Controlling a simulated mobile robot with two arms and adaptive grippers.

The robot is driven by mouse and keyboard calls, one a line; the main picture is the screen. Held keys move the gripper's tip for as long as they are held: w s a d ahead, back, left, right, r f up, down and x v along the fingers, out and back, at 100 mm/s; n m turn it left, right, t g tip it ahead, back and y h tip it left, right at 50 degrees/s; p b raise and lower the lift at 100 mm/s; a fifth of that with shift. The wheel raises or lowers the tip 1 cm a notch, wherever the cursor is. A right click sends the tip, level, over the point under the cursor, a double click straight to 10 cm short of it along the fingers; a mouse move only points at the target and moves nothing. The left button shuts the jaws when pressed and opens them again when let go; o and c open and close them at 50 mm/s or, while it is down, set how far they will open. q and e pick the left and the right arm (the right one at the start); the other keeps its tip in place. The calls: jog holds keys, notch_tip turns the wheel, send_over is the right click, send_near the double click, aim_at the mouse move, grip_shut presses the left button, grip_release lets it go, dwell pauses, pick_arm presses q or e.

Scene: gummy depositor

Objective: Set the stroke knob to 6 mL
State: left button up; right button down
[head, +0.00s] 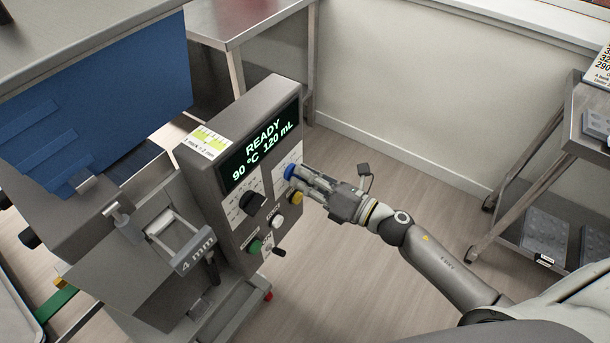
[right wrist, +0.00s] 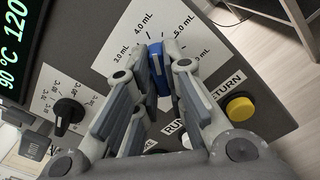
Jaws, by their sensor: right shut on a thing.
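The blue stroke knob (head: 290,171) is on the upper right of the depositor's control panel. In the right wrist view the blue knob (right wrist: 159,74) sits in front of a white dial plate (right wrist: 140,32) with labels including 3.0, 4.0 and 5.0 mL. My right gripper (head: 296,176) is shut on the knob, with one finger on each side, as the right wrist view shows. The fingers hide much of the knob and part of the scale, so I cannot tell its exact setting. The left gripper is not in view.
The display (head: 262,145) reads READY, 90 °C, 120 mL. A black knob (head: 252,203) is left of the blue one. A yellow RETURN button (right wrist: 239,108) and a white button (head: 277,221) are close below my fingers. A metal cart (head: 530,165) stands at right; floor between is clear.

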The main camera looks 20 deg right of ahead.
jog(key=shift+f+m+p, duration=0.2)
jog(key=shift+m+p, duration=3.65)
jog(key=shift+m, duration=5.65)
jog(key=c, duration=1.5)
grip_release()
jog(key=shift+d, duration=0.1)
jog(key=v, duration=1.2)
